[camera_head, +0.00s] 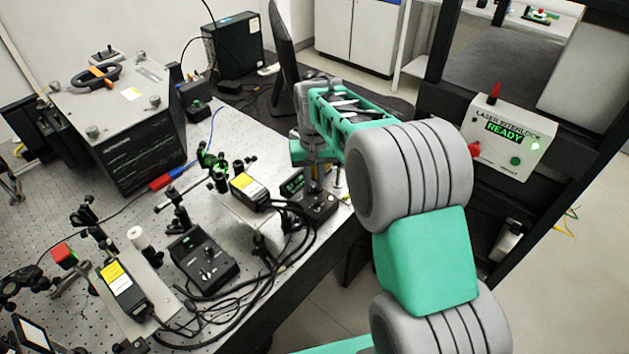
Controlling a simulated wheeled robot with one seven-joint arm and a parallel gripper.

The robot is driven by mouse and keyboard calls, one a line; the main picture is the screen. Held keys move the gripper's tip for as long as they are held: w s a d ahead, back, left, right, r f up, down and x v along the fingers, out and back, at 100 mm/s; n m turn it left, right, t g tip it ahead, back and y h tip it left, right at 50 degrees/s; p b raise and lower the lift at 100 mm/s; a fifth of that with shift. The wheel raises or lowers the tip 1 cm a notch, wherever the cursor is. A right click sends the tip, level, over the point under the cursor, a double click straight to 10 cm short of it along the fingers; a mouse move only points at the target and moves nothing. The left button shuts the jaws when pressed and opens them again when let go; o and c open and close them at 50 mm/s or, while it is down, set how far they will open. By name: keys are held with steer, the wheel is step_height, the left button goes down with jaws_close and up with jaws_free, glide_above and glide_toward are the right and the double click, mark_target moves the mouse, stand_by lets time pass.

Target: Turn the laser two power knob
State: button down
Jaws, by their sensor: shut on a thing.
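My gripper (318,184) points down onto a small black control box (318,207) near the bench's right edge. The fingers are shut on the top of this box, where its knob sits; the knob is mostly hidden by the fingers. A small green display (292,184) shows just left of the fingers. A second black control box (203,258) with small knobs stands nearer, to the left, untouched. I cannot read a label on either box. A black laser head with a yellow label (246,188) lies left of the gripped box, and another (122,290) lies at the front left.
Black cables (290,235) loop between the boxes and laser heads. A monitor (281,50) stands behind my gripper. A white interlock box (507,135) reading READY hangs on a dark frame to the right. A large grey instrument (120,125) fills the back left of the perforated bench.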

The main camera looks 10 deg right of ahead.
mark_target(314, 187)
steer(key=c, duration=1.3)
jaws_free()
steer(key=shift+c, duration=0.2)
step_height(314, 187, up, 8)
steer(key=shift+f+b, duration=0.25)
steer(key=shift+b, duration=0.35)
steer(key=shift+r, duration=0.2)
steer(key=shift+s+r, duration=0.2)
steer(key=shift+s, duration=0.1)
steer(key=s+f+t, duration=0.1)
steer(key=s+t, duration=0.1)
steer(key=s, duration=0.8)
steer(key=s+f+n+t, duration=0.1)
steer(key=s, duration=0.9)
steer(key=shift+d+f+t, duration=0.25)
steer(key=shift+d+t, duration=0.1)
steer(key=shift+t, duration=0.05)
